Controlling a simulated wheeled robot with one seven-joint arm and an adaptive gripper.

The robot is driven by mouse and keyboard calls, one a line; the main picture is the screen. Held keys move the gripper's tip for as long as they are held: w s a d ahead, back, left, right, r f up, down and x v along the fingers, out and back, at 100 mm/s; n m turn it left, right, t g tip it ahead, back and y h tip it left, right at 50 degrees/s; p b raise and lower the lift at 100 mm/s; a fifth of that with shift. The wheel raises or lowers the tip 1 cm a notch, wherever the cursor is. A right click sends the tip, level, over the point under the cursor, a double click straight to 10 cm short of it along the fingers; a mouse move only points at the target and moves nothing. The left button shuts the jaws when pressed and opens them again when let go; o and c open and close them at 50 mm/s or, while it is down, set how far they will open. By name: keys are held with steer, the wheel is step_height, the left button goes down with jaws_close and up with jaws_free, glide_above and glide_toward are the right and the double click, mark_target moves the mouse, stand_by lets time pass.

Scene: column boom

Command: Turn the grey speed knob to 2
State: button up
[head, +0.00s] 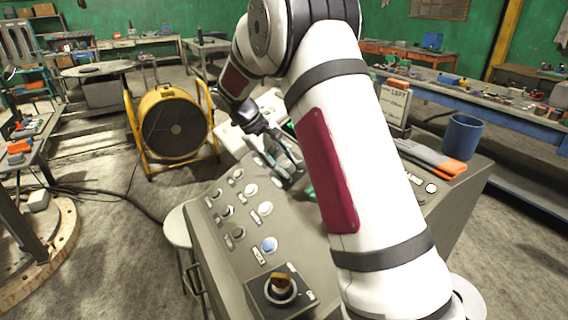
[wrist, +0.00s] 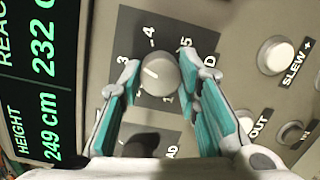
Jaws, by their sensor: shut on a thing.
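The grey speed knob (wrist: 159,74) sits on a dark dial plate in the wrist view. The printed 3, 4, 5 and 1 show around it; the 2 is not visible, and my left finger covers part of that side. A small pale mark on the knob's face lies toward the left, but its exact setting is hard to read. My gripper (wrist: 161,79) has its teal-padded fingers on either side of the knob, shut on it. In the head view my gripper (head: 287,168) is down at the console, and the knob is hidden there.
A readout (wrist: 40,80) shows height 249 cm and reach 232. A slew button (wrist: 275,56) and an out button (wrist: 243,122) are right of the dial.

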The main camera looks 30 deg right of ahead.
steer(key=n+h, duration=0.1)
steer(key=n, duration=0.3)
steer(key=shift+n, duration=0.3)
steer(key=n+p, duration=0.1)
steer(key=n, duration=0.2)
steer(key=shift+f+n, duration=0.1)
steer(key=shift+n, duration=0.3)
steer(key=n+t, duration=0.1)
steer(key=n, duration=0.2)
steer(key=shift+s+a+n+h+p, duration=0.1)
steer(key=shift+n+h+p, duration=0.2)
steer(key=shift+h+p, duration=0.1)
steer(key=shift+n+p, duration=0.4)
steer(key=shift+n, duration=1.6)
steer(key=shift+t, duration=0.3)
steer(key=o, duration=1.1)
steer(key=shift+o, duration=0.2)
